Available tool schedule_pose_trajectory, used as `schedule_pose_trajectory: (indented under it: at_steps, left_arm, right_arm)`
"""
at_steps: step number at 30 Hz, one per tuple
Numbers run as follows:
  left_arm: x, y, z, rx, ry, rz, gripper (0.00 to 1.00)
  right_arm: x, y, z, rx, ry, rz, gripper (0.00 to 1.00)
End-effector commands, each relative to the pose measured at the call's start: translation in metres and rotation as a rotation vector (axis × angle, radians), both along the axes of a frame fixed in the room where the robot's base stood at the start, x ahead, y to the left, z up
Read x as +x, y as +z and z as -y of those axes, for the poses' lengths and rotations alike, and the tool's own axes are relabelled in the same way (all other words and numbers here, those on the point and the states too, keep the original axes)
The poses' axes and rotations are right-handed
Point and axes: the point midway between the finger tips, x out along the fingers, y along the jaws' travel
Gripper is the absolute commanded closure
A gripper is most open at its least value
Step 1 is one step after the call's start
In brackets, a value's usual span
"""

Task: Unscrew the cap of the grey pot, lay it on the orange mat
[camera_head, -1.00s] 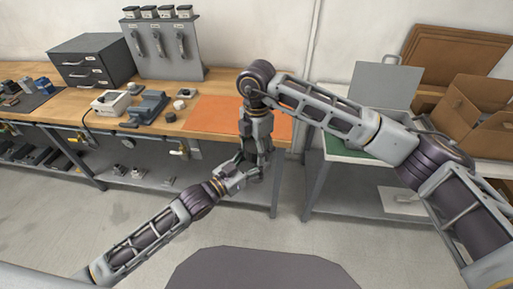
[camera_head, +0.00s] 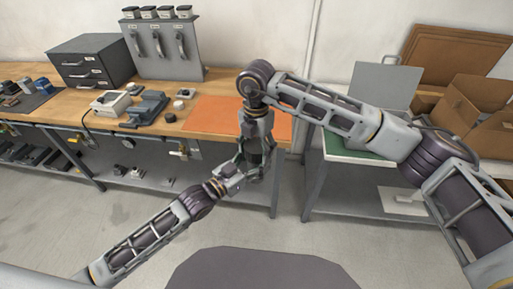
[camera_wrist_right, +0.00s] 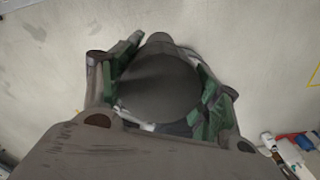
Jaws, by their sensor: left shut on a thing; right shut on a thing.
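The orange mat (camera_head: 212,113) lies on the wooden bench; its right part is behind my right arm. My right gripper (camera_head: 256,163) points down in front of the bench. In the right wrist view its green-padded fingers (camera_wrist_right: 160,100) are shut around a round dark grey top (camera_wrist_right: 158,82), which looks like the cap of the grey pot. My left gripper (camera_head: 238,172) comes from the lower left and meets the right gripper there. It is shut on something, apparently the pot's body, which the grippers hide. I cannot tell whether cap and pot are apart.
On the bench are a grey vise-like device (camera_head: 146,109), a white box (camera_head: 111,103), small round parts (camera_head: 179,105), a drawer cabinet (camera_head: 91,62) and a tool rack (camera_head: 160,48). A table with a green mat (camera_head: 345,148) and cardboard boxes (camera_head: 478,108) stand right.

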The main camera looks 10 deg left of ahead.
Motion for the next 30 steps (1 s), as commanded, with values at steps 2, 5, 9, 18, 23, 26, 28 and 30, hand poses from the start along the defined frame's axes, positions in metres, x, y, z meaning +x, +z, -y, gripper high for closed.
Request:
schedule_pose_trajectory:
  at_steps: [2, 5, 9, 18, 23, 26, 28, 30]
  left_arm:
    - [0.0013, 0.0009, -0.0009, 0.0, 0.002, 0.001, 1.0]
    - [0.0015, 0.0009, -0.001, 0.0, 0.003, 0.001, 1.0]
    - [0.0017, 0.0008, -0.0012, 0.0, 0.003, 0.001, 1.0]
    - [0.002, 0.0007, -0.0014, 0.001, 0.004, 0.001, 1.0]
    - [0.0021, 0.0006, -0.0016, 0.001, 0.004, 0.001, 1.0]
    - [0.0022, 0.0005, -0.0017, 0.001, 0.004, 0.001, 1.0]
    - [0.0023, 0.0005, -0.0018, 0.001, 0.004, 0.001, 1.0]
    - [0.0022, 0.0006, -0.0017, 0.001, 0.004, 0.001, 1.0]
  right_arm:
    - [-0.003, 0.0, -0.0023, 0.004, 0.004, -0.005, 0.66]
    - [-0.0031, 0.0, -0.0025, 0.004, 0.003, -0.005, 0.66]
    - [-0.0034, -0.0001, -0.0026, 0.004, 0.003, -0.006, 0.66]
    - [-0.0039, -0.0001, -0.0029, 0.004, 0.004, -0.007, 0.66]
    - [-0.0043, -0.0001, -0.0031, 0.004, 0.005, -0.007, 0.66]
    - [-0.0044, -0.0001, -0.0031, 0.004, 0.006, -0.008, 0.66]
    - [-0.0046, -0.0001, -0.0031, 0.004, 0.006, -0.008, 0.66]
    - [-0.0044, -0.0002, -0.003, 0.004, 0.006, -0.008, 0.28]
